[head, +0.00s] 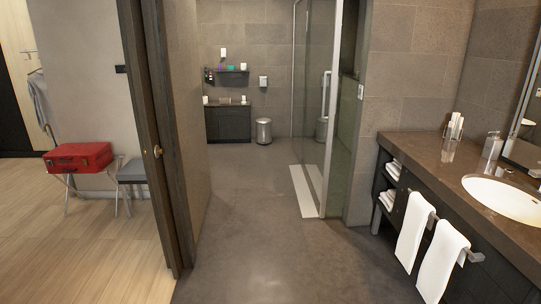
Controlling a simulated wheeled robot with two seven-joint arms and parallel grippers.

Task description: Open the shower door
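The glass shower door (340,130) stands in the middle right of the head view, seen at a steep angle beside the tiled wall. A long pale vertical handle (326,93) runs along it. A metal-framed glass panel (305,75) stands behind it to the left. A pale strip (302,190) lies on the floor at the foot of the glass. I cannot tell how far the door stands open. Neither of my grippers is in view.
The grey floor (255,225) is clear up to the shower. A vanity counter (450,170) with hanging white towels (412,232) borders the right. A dark door edge (160,150) stands at left. A bin (264,131) and cabinet (227,123) are at the back.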

